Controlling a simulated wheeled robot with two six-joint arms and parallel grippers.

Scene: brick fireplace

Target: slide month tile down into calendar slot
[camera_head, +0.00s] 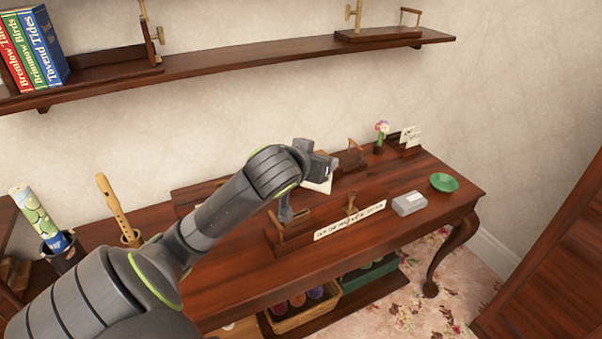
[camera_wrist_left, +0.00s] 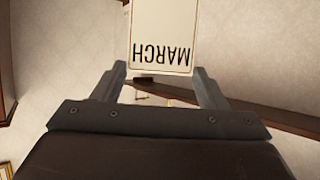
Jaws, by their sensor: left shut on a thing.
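My left gripper (camera_head: 320,168) is above the back middle of the desk, shut on a white month tile (camera_head: 318,187) that is partly hidden behind it. In the left wrist view the tile (camera_wrist_left: 161,38) reads "MARCH", upside down in the picture, and shows beyond my left fingers (camera_wrist_left: 163,85). Its edge is cut off by the top of that view. Wooden stands with brass or wooden posts are near the gripper; I cannot tell which one has the calendar slot, as my arm covers part of this area. My right gripper is not in view.
On the desk (camera_head: 235,278) a stand with a lettered strip (camera_head: 349,220) is in front of the gripper. A grey box (camera_head: 409,203), a green dish (camera_head: 444,182) and a small flower vase (camera_head: 381,133) are to the right. A wall shelf (camera_head: 230,66) runs above.

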